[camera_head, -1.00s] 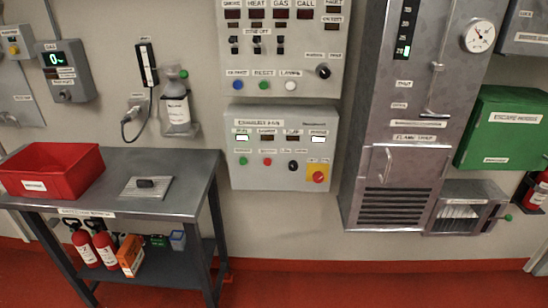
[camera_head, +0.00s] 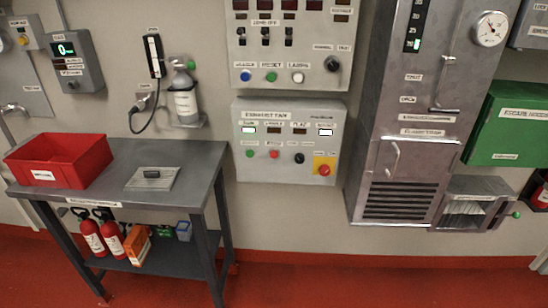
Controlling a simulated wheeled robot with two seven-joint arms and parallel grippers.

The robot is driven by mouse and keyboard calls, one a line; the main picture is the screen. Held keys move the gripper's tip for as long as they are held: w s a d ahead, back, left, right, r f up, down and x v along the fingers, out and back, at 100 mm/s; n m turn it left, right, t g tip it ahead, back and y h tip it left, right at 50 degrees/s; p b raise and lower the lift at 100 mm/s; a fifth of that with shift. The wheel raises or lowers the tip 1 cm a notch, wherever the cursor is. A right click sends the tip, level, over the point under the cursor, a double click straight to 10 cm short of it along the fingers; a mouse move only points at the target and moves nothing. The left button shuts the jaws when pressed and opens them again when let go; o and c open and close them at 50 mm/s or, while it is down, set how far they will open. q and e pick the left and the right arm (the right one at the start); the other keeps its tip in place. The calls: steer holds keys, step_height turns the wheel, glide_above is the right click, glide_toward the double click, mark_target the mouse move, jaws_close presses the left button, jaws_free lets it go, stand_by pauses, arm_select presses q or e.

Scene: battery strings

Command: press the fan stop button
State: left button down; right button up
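The exhaust fan panel (camera_head: 288,186) is a grey box on the wall, below a larger control panel. Its lower row holds a green button (camera_head: 250,153), a red button (camera_head: 274,154), a black knob (camera_head: 299,158) and a larger red mushroom button (camera_head: 324,170) on a yellow plate. The small labels above the buttons are too blurred to read surely; the plain red button looks like the fan stop button. Of the small windows above, the leftmost (camera_head: 249,130) glows greenish and the rightmost (camera_head: 325,132) glows white. Neither of my grippers is in view.
A metal table (camera_head: 120,200) with a red bin (camera_head: 60,163) stands at the left, its right edge short of the panel. A tall grey cabinet (camera_head: 370,130) juts out right of the panel. The red floor (camera_head: 340,285) below the panel is clear.

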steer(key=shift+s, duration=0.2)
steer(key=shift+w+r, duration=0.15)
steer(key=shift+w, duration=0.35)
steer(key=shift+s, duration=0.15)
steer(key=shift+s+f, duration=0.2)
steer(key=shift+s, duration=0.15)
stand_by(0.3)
